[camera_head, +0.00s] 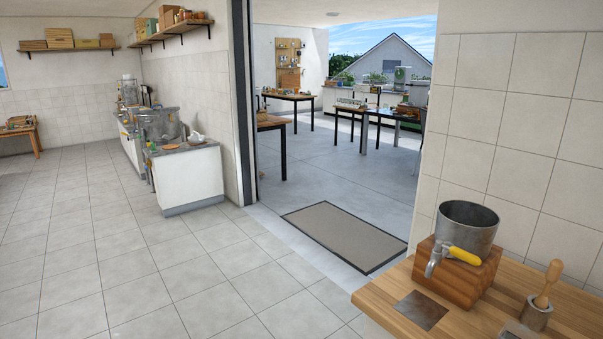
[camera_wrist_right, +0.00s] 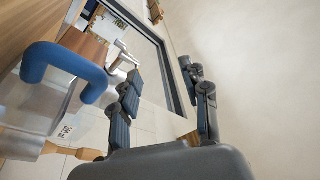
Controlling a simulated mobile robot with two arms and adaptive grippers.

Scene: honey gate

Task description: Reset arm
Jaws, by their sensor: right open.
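My right gripper (camera_wrist_right: 165,85) shows in the right wrist view with its two dark, jointed fingers spread apart. Nothing is between the fingers; a pale wall and a dark frame lie behind them. A blue curved handle (camera_wrist_right: 68,65) on a grey metal object stands to the left of the fingers, apart from them. Neither of my grippers shows in the head view, and my left gripper is in no view.
In the head view, a metal pot with a yellow-handled tap (camera_head: 468,228) stands on a wooden block (camera_head: 480,275) on the wooden counter (camera_head: 375,296) at right. A metal cup (camera_head: 536,315) holds a wooden tool. A doormat (camera_head: 343,236) lies in the doorway. The tiled floor at left is clear.

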